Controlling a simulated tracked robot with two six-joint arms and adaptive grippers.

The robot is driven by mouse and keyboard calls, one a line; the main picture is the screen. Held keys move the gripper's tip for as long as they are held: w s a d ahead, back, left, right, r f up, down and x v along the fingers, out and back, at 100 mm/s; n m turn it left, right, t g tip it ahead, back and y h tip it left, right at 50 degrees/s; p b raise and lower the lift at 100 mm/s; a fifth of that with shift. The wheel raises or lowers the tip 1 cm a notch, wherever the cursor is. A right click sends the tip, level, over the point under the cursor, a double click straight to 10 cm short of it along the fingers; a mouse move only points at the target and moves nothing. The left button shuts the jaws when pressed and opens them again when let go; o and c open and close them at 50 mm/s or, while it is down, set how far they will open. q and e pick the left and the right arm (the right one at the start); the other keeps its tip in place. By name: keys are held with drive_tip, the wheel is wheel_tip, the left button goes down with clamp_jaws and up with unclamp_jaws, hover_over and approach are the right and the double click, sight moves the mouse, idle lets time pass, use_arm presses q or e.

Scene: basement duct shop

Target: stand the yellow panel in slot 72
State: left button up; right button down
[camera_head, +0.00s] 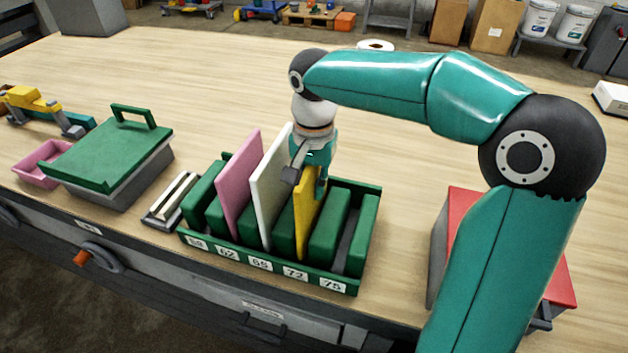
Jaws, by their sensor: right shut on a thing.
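The yellow panel (308,215) stands roughly upright in the green rack (368,205), between two green dividers, in line with the label 72 (295,272). Its lower edge is hidden behind the rack's front wall, so I cannot tell whether it touches the bottom. My right gripper (308,180) is shut on the upper part of the yellow panel, coming from above. A white panel (268,190) and a pink panel (238,185) stand in the rack to its left. My left gripper is not in view.
A green-lidded grey box (108,150), a pink tray (40,165) and a small grey holder with pale bars (172,198) are left of the rack. A red-topped grey box (462,200) is at the right, partly behind my arm. The bench behind the rack is mostly clear.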

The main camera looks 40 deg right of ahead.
drive_tip(key=shift+f, duration=0.15)
drive_tip(key=c, duration=1.1)
unclamp_jaws()
wheel_tip(320, 180, up, 11)
drive_tip(key=shift+r, duration=0.45)
drive_tip(key=shift+s, duration=0.1)
